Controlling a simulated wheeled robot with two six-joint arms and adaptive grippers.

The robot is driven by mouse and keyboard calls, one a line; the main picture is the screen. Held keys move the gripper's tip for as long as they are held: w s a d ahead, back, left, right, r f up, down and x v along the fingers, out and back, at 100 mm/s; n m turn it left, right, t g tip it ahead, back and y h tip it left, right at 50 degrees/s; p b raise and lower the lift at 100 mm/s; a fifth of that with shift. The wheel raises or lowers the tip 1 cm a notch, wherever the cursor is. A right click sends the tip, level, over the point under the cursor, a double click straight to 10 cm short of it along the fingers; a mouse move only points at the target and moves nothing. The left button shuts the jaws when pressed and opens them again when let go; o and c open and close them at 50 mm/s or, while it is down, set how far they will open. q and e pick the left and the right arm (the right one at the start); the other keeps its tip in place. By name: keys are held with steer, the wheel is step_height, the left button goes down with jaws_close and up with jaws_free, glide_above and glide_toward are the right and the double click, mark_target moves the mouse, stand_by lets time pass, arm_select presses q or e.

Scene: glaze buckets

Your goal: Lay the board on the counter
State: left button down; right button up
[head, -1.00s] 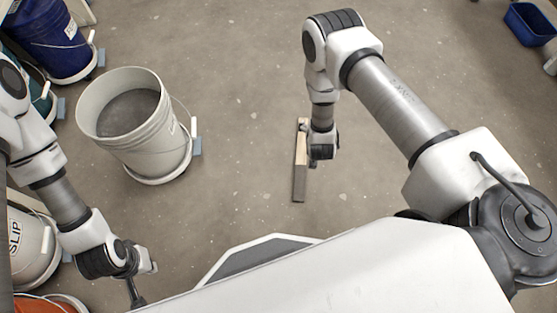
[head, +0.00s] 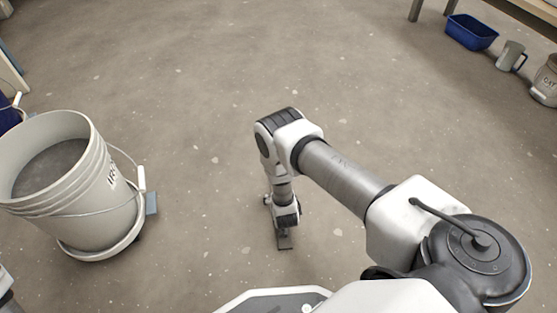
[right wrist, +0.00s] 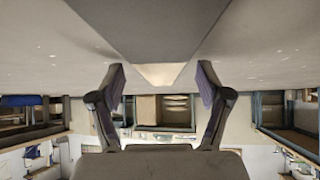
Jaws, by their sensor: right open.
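My right gripper (head: 284,242) hangs low over the floor in the middle of the head view. In the right wrist view its two fingers (right wrist: 160,80) stand wide apart, with nothing clearly between their pads. No board can be made out for certain in the head view. A dark grey flat shape with a pale end (right wrist: 158,30) comes in from the top of the right wrist view towards the fingers; I cannot tell whether it is the board. A wooden surface (head: 530,12), possibly the counter, shows at the upper right. My left gripper is out of view.
A large pale bucket (head: 75,205) with grey contents stands on a round base at the left. A blue tub (head: 471,33), a grey jug (head: 511,55) and a pale container (head: 547,82) stand at the upper right. The floor (head: 240,60) ahead is clear.

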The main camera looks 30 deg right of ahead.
steer(key=shift+w+r, duration=0.1)
steer(key=c, duration=1.3)
steer(key=shift+r+p, duration=0.15)
steer(key=shift+p, duration=0.15)
